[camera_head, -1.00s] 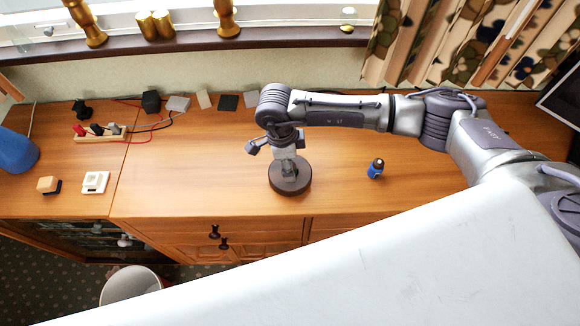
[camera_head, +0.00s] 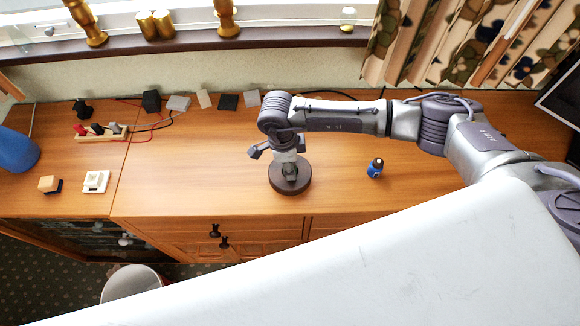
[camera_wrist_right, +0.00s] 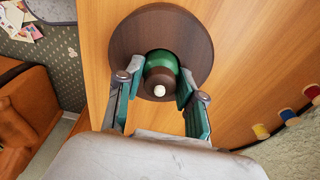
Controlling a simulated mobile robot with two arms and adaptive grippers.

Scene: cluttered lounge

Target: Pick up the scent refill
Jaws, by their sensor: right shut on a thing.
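A small green and brown refill with a white tip (camera_wrist_right: 160,75) stands on a round dark brown base (camera_wrist_right: 125,45) in the right wrist view; I take it to be the scent refill. My right gripper (camera_wrist_right: 160,84) has its two fingers on either side of it, shut on it. In the head view the right gripper (camera_head: 289,168) points down over the round base (camera_head: 290,187), and the arm mostly hides the refill. My left gripper is not in view.
A small blue bottle with a dark cap (camera_head: 375,168) stands to the right on the wooden cabinet top (camera_head: 200,185). A power strip (camera_head: 100,132), grey blocks and a white switch (camera_head: 95,181) lie to the left. Several coloured spools (camera_wrist_right: 288,115) show in the wrist view.

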